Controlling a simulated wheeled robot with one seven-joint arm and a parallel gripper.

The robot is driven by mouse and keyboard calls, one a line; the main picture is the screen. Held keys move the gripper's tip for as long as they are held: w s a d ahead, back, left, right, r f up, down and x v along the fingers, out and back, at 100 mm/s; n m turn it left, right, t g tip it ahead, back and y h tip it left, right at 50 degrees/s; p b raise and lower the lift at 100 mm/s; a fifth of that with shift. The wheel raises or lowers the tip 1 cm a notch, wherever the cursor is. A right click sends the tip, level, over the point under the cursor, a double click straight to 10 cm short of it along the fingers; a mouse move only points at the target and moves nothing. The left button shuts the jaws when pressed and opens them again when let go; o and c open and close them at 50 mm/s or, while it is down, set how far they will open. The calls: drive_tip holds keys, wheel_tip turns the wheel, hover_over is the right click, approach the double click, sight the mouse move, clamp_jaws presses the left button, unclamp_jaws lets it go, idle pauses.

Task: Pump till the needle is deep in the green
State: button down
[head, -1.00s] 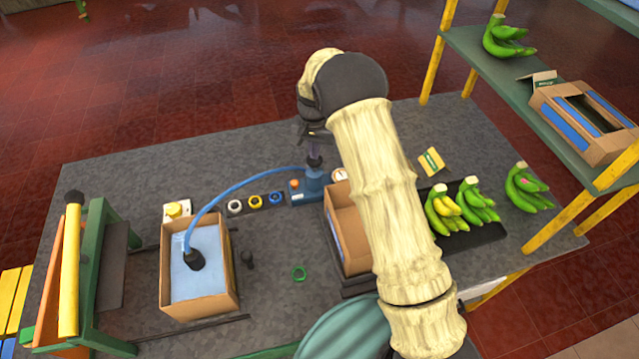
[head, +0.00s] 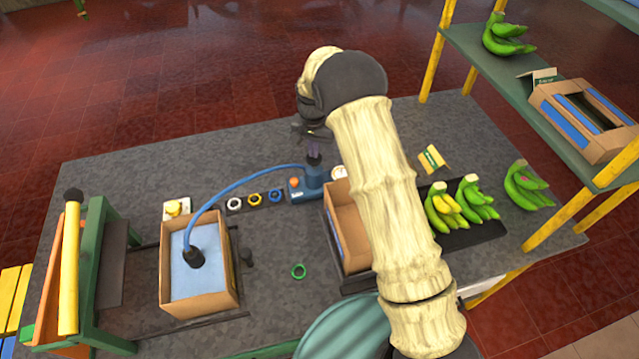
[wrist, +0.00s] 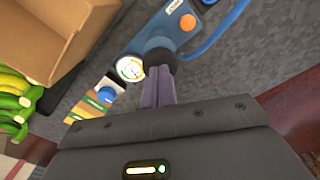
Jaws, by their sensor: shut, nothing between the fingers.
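The blue pump (head: 312,188) stands at the back middle of the table, with an orange button on its base; it also shows in the wrist view (wrist: 152,37). Its dark round top (wrist: 158,56) lies right at my fingertips. My gripper (head: 314,154) is shut and empty, its purple fingers (wrist: 162,90) pointing at that top; they look touching or nearly so. The white round gauge (head: 339,173) sits beside the pump. In the wrist view the gauge face (wrist: 130,69) shows coloured marks, but the needle is too small to read surely.
A blue hose (head: 225,187) runs from the pump to a dark cup (head: 194,257) in the left cardboard box (head: 200,306). Another box (head: 346,225) stands right of the pump, partly behind my arm. Green bananas (head: 475,200) lie at right. A green ring (head: 298,271) lies in front.

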drive_tip(key=shift+f, duration=0.45)
drive_tip(key=shift+r+p, duration=0.9)
drive_tip(key=shift+r, duration=0.65)
drive_tip(key=shift+f, duration=0.15)
drive_tip(key=shift+s+f+b, duration=0.15)
drive_tip(key=shift+f+b, duration=0.25)
drive_tip(key=shift+f, duration=0.05)
drive_tip(key=shift+f+b, duration=0.5)
drive_tip(key=shift+f, duration=0.45)
drive_tip(key=shift+r+p, duration=1.05)
drive_tip(key=shift+r, duration=0.5)
drive_tip(key=shift+f, duration=0.15)
